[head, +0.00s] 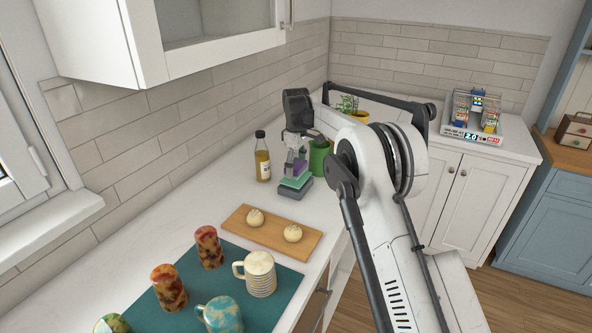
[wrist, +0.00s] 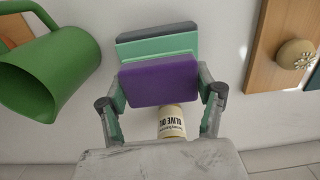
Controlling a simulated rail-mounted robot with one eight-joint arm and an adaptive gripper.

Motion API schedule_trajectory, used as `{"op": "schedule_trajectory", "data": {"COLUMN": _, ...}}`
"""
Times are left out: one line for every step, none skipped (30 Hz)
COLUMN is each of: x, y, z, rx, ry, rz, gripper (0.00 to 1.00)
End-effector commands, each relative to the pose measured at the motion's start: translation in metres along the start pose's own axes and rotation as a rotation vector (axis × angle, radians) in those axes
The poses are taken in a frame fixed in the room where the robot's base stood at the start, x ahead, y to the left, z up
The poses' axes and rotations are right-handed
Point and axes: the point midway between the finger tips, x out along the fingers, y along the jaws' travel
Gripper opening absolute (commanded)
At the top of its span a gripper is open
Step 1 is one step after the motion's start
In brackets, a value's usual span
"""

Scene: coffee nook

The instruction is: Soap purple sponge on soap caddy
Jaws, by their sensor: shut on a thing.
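The purple sponge (wrist: 160,80) is held between the two fingers of my gripper (wrist: 161,98). In the head view the sponge (head: 300,167) shows small below my gripper (head: 296,160). Just under it is a light green slab (head: 294,183) on a dark grey base (head: 290,193), which looks like the soap caddy. In the wrist view the green slab (wrist: 150,49) and the grey edge (wrist: 143,34) show beyond the purple sponge, partly hidden by it. I cannot tell whether the sponge touches the green slab.
An olive oil bottle (head: 262,158) stands left of my gripper. A green pitcher (wrist: 55,62) is close by, partly hidden in the head view. A wooden board (head: 262,240) with two buns lies in front. Mugs and cups stand on a teal mat (head: 238,251).

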Motion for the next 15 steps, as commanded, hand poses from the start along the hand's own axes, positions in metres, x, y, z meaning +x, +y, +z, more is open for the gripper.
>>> {"op": "schedule_trajectory", "data": {"x": -0.005, "y": 0.0, "z": 0.0, "rx": 0.0, "ry": 0.0, "rz": 0.0, "gripper": 0.45}}
{"op": "schedule_trajectory", "data": {"x": -0.007, "y": 0.0, "z": 0.0, "rx": 0.0, "ry": 0.0, "rz": 0.0, "gripper": 0.45}}
{"op": "schedule_trajectory", "data": {"x": -0.01, "y": 0.0, "z": 0.0, "rx": 0.0, "ry": 0.0, "rz": 0.0, "gripper": 0.45}}
{"op": "schedule_trajectory", "data": {"x": -0.012, "y": 0.0, "z": 0.0, "rx": 0.0, "ry": 0.0, "rz": 0.0, "gripper": 0.45}}
{"op": "schedule_trajectory", "data": {"x": -0.014, "y": 0.0, "z": 0.0, "rx": 0.0, "ry": 0.0, "rz": 0.0, "gripper": 0.45}}
{"op": "schedule_trajectory", "data": {"x": -0.017, "y": 0.0, "z": 0.0, "rx": 0.0, "ry": 0.0, "rz": 0.0, "gripper": 0.45}}
{"op": "schedule_trajectory", "data": {"x": -0.019, "y": 0.0, "z": 0.0, "rx": 0.0, "ry": 0.0, "rz": 0.0, "gripper": 0.45}}
{"op": "schedule_trajectory", "data": {"x": -0.021, "y": 0.0, "z": 0.0, "rx": 0.0, "ry": 0.0, "rz": 0.0, "gripper": 0.45}}
{"op": "schedule_trajectory", "data": {"x": -0.023, "y": 0.0, "z": 0.0, "rx": 0.0, "ry": 0.0, "rz": 0.0, "gripper": 0.45}}
{"op": "schedule_trajectory", "data": {"x": -0.025, "y": 0.0, "z": 0.0, "rx": 0.0, "ry": 0.0, "rz": 0.0, "gripper": 0.45}}
{"op": "schedule_trajectory", "data": {"x": -0.028, "y": 0.0, "z": 0.0, "rx": 0.0, "ry": 0.0, "rz": 0.0, "gripper": 0.45}}
{"op": "schedule_trajectory", "data": {"x": -0.03, "y": 0.0, "z": 0.0, "rx": 0.0, "ry": 0.0, "rz": 0.0, "gripper": 0.45}}
{"op": "schedule_trajectory", "data": {"x": -0.032, "y": 0.0, "z": 0.0, "rx": 0.0, "ry": 0.0, "rz": 0.0, "gripper": 0.45}}
{"op": "schedule_trajectory", "data": {"x": -0.034, "y": 0.0, "z": 0.0, "rx": 0.0, "ry": 0.0, "rz": 0.0, "gripper": 0.45}}
{"op": "schedule_trajectory", "data": {"x": -0.036, "y": 0.0, "z": 0.0, "rx": 0.0, "ry": 0.0, "rz": 0.0, "gripper": 0.45}}
